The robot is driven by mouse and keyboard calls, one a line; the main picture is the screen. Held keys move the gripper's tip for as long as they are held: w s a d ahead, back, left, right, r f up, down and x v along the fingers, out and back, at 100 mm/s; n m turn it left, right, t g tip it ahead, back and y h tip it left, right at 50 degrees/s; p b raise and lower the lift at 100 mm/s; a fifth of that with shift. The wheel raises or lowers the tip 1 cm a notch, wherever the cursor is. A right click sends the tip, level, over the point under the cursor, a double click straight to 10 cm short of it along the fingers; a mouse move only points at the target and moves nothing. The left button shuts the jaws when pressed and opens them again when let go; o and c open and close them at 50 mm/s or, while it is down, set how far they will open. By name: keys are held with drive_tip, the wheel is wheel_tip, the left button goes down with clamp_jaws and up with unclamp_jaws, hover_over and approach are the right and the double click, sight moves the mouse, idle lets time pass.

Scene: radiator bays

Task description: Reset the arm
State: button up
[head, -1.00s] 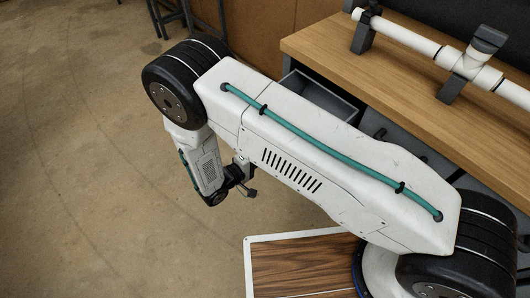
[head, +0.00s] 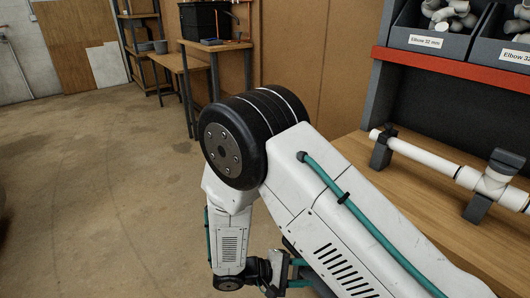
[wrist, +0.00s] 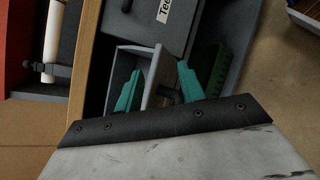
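My gripper (wrist: 159,88) shows as two teal fingers standing apart with nothing held between them in the wrist view. Behind them is an open grey drawer or box (wrist: 122,58) under the wooden bench. In the head view my white arm reaches from the lower right to a black elbow joint, then folds down to the wrist at the bottom. There the teal fingers show only in part beside my upper link.
The wooden bench (head: 352,148) runs along the right, with a white pipe assembly (head: 427,157) in grey holders. Grey bins (head: 432,30) of white fittings stand on a red-edged shelf above.

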drive_tip(key=s+d+r+m+y, duration=0.3)
drive_tip(key=s+d+r+y, duration=0.2)
drive_tip(key=r, duration=0.6)
drive_tip(key=s+d+r+m+y, duration=0.3)
drive_tip(key=s+d+r+y, duration=0.1)
drive_tip(key=r, duration=0.8)
drive_tip(key=s+d+r+m+y, duration=0.3)
drive_tip(key=s+d+r+y, duration=0.2)
drive_tip(key=r, duration=0.6)
drive_tip(key=s+d, duration=0.2)
drive_tip(key=s, duration=0.1)
drive_tip(key=shift+r+g+y, duration=0.3)
drive_tip(key=shift+r, duration=0.05)
